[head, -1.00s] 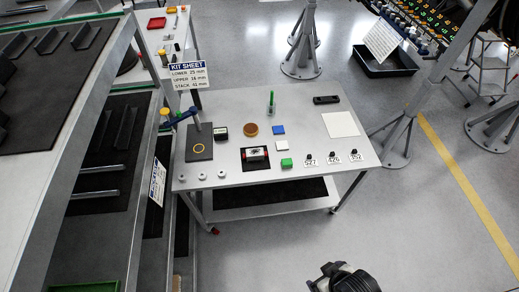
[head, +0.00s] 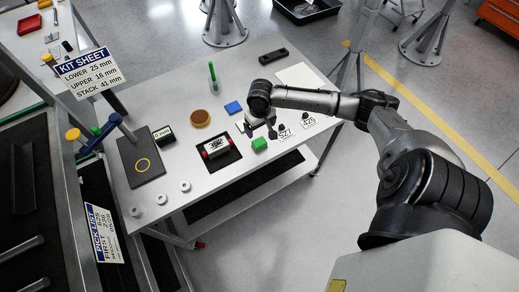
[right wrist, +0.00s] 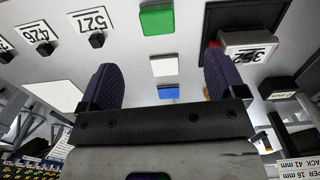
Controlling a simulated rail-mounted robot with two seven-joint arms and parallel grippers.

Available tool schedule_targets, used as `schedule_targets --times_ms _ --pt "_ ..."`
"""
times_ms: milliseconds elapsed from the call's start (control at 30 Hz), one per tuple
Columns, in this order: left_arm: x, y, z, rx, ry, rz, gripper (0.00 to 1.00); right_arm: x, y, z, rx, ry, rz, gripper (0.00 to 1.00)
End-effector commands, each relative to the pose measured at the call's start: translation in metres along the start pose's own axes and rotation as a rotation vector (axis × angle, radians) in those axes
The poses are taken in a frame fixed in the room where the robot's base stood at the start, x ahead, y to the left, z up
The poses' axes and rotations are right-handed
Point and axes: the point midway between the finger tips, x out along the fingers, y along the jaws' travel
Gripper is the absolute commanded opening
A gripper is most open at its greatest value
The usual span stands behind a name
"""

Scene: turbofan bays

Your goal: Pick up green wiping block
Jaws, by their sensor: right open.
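The green wiping block (head: 260,144) lies on the light table, right of the black mat with the device on it. It also shows at the top of the right wrist view (right wrist: 157,18), beyond my fingers. My right gripper (head: 262,130) is above the table just behind the green block, apart from it. In the right wrist view its two dark fingers (right wrist: 160,82) are spread wide with nothing held. A white block (right wrist: 164,65) and a blue block (right wrist: 168,92) show in the space between the fingers in that view. My left gripper is not in view.
A black mat (head: 232,160) carries a boxy device (head: 214,147). Number cards, such as the 527 card (head: 287,133), stand to the right. A brown round pad (head: 200,118) and a green upright item (head: 212,78) are behind.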

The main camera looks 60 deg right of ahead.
Motion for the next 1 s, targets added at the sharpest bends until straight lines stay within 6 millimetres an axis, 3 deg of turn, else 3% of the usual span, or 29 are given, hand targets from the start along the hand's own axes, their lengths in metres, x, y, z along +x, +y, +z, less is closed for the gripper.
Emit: schedule_targets --times_ms 167,500,833,1000 --pt "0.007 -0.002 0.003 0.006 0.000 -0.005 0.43 0.014 0.011 -0.012 0.056 -0.003 0.002 0.89" --pt "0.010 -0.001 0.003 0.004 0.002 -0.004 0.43 0.067 0.011 -0.011 0.057 -0.003 0.002 0.89" --pt "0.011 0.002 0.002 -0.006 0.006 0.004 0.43 0.087 0.010 -0.011 0.055 -0.002 0.002 0.89" --pt "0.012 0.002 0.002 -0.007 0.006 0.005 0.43 0.109 0.007 -0.012 0.055 -0.003 0.002 0.89"
